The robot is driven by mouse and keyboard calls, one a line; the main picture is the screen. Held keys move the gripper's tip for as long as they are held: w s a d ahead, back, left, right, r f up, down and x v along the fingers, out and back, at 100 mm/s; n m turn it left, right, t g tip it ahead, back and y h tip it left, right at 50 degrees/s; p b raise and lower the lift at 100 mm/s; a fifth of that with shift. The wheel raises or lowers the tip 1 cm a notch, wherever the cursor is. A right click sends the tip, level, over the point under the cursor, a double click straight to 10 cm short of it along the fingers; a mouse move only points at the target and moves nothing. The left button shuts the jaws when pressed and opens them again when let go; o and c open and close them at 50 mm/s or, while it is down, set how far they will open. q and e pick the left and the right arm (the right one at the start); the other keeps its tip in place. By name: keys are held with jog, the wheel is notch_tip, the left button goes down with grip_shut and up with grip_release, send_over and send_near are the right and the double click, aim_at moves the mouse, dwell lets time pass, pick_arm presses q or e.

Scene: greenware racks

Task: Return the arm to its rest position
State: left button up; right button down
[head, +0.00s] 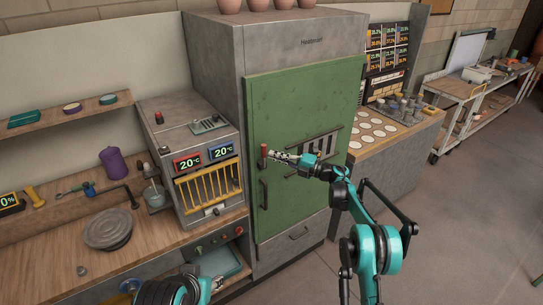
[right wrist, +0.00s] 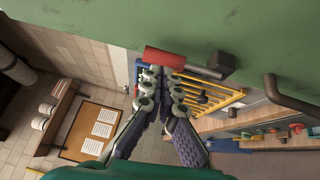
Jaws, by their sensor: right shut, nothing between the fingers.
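My right arm reaches in from the lower right in the head view. Its gripper (head: 274,156) is shut and empty in front of the green door (head: 300,100), with its tips close to a red handle (head: 264,150). In the right wrist view the two fingers of the right gripper (right wrist: 162,78) lie close together, with the red handle (right wrist: 165,57) just beyond their tips; I cannot tell whether they touch it. Part of my left arm (head: 165,292) shows at the bottom edge; the state of its gripper cannot be made out.
A grey cabinet (head: 225,60) carries the green door, which appears closed. A small kiln-like box (head: 150,125) with yellow bars stands on the wooden bench (head: 60,270) at left. A counter with white discs (head: 372,130) stands right of the cabinet. Floor at lower right is clear.

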jog(key=r+v, duration=0.1)
jog(key=v, duration=0.9)
jog(key=w+d+r+m+t+h+b, duration=0.1)
jog(key=d+r+m+t+h+b, duration=0.15)
jog(key=r+m+t, duration=0.4)
jog(key=w+d+r+m+t+h+b, duration=0.1)
jog(key=d+r+m+t+h, duration=0.2)
jog(key=r, duration=0.7)
jog(key=s+d+r+m+t+h+b, duration=0.2)
jog(key=s+d+r+m+t+h, duration=0.15)
jog(key=s+d+m+h, duration=0.65)
jog(key=s+d+f+m+g+h+b, duration=0.1)
jog(key=s+f+m+g+h+b, duration=0.3)
jog(key=s+f+m, duration=0.8)
jog(key=s+a+f+g+y, duration=0.1)
jog(key=s+f+g, duration=0.3)
jog(key=s+f, duration=0.6)
jog(key=s+a+f+m+g+y+b, duration=0.1)
jog(key=s+a+f+g, duration=0.3)
jog(key=s+f, duration=0.7)
jog(key=s, duration=0.4)
jog(key=shift+s+b, duration=0.25)
jog(key=shift+b, duration=0.05)
